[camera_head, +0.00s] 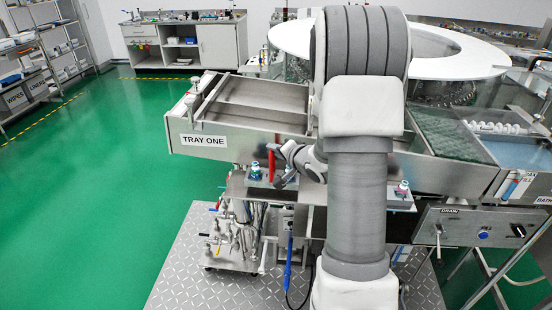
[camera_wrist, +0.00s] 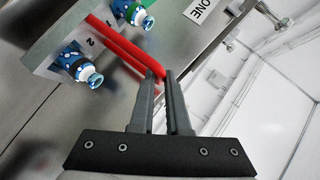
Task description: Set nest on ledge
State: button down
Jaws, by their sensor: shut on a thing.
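The nest (camera_wrist: 42,55) is a pale plate marked with a 2, with a red bar handle (camera_wrist: 125,47). My gripper (camera_wrist: 161,76) is shut on the end of the red handle. In the head view my gripper (camera_head: 279,153) and the red handle (camera_head: 271,166) are at the left part of the metal ledge (camera_head: 235,189), below TRAY ONE. My arm hides the middle of the ledge. I cannot tell whether the nest touches the ledge.
TRAY ONE (camera_head: 205,140) stands just behind the ledge. A drain control panel (camera_head: 480,230) is at lower right. Pipes and valves (camera_head: 228,240) are below the ledge. Green floor at left is clear.

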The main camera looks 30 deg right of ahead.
jog(key=shift+f, duration=1.1)
jog(key=shift+f, duration=0.15)
jog(key=c, duration=0.9)
grip_release()
jog(key=shift+s+r, duration=0.15)
jog(key=shift+r, duration=0.05)
jog(key=v, duration=1.1)
jog(key=shift+s+r, duration=0.15)
jog(key=shift+s, duration=0.2)
